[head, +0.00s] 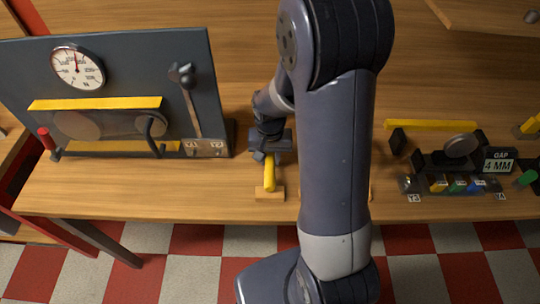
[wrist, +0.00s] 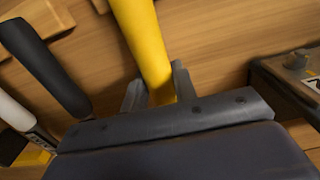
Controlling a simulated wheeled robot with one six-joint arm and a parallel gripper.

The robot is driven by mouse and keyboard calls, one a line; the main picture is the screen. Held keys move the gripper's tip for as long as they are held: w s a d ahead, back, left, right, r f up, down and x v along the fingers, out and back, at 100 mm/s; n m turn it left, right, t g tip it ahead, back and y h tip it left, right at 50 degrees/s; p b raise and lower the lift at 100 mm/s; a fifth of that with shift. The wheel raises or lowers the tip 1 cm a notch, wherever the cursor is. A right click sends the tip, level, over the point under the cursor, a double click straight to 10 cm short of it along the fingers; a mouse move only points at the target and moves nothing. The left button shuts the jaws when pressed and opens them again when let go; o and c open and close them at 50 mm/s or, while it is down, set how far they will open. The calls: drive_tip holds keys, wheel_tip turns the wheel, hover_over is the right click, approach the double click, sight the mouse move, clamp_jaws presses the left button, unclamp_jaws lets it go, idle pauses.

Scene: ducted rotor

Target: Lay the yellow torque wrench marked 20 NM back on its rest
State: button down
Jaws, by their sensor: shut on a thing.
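The yellow torque wrench (head: 269,175) shows as a yellow bar below my gripper (head: 268,148) in the head view, its near end at a small wooden rest (head: 268,194). I cannot tell whether it touches the rest. In the wrist view the yellow bar (wrist: 145,42) runs between the two fingers of my gripper (wrist: 158,88), which is shut on it. Its 20 NM marking is not readable, and its other end is hidden by my gripper.
A black-handled tool (wrist: 45,68) lies left of the fingers in the wrist view. A dark panel with a dial gauge (head: 78,68) and lever stands at left. A gap gauge fixture (head: 498,160) stands at right. My arm hides the bench middle.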

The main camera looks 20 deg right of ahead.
drive_tip(key=shift+f, duration=0.1)
idle(0.3)
drive_tip(key=shift+f+b, duration=0.35)
drive_tip(key=shift+b, duration=0.05)
drive_tip(key=c, duration=1.1)
unclamp_jaws()
drive_tip(key=shift+o, duration=0.2)
wheel_tip(320, 180, up, 11)
drive_tip(key=shift+f, duration=0.1)
